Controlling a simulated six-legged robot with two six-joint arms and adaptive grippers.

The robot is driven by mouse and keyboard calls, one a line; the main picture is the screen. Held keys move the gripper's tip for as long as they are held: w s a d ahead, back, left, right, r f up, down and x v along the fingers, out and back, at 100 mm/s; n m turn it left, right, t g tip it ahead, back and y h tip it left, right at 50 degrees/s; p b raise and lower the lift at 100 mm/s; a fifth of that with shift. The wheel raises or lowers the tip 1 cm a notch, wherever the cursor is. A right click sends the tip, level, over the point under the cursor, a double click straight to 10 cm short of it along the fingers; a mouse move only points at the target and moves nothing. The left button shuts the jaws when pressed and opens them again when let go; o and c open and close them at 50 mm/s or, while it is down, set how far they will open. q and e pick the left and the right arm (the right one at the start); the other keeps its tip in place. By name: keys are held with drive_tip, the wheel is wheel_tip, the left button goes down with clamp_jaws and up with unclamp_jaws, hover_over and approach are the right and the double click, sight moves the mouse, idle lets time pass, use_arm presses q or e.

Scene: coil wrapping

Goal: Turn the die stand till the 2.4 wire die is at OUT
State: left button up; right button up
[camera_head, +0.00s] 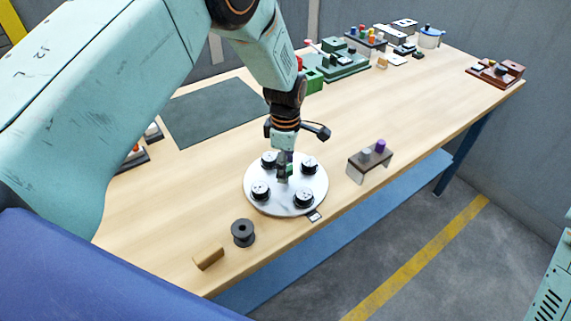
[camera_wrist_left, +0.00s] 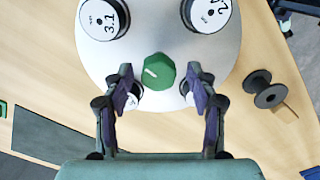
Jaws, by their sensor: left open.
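The die stand (camera_head: 282,205) is a round white turntable near the table's front edge, with several dark round dies with white labelled tops. Its green knob (camera_wrist_left: 158,72) is at the centre. In the left wrist view, one die (camera_wrist_left: 104,18) reads 3.1; another die (camera_wrist_left: 208,14) has a label starting with 2, its second digit unclear. Two nearer dies are partly hidden by my fingers. A small pale tag (camera_head: 314,216) lies at the stand's front edge; its text is unreadable. My left gripper (camera_head: 285,168) is open above the stand, its fingers either side of the knob. My right gripper is out of view.
A black spool (camera_head: 243,233) and a tan block (camera_head: 208,257) lie front left of the stand. A dark mat (camera_head: 215,112) lies behind left. Fixtures and a pot (camera_head: 430,38) stand at the far end.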

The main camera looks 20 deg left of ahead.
use_arm(q)
wheel_tip(320, 180, up, 12)
idle(0.5)
idle(0.5)
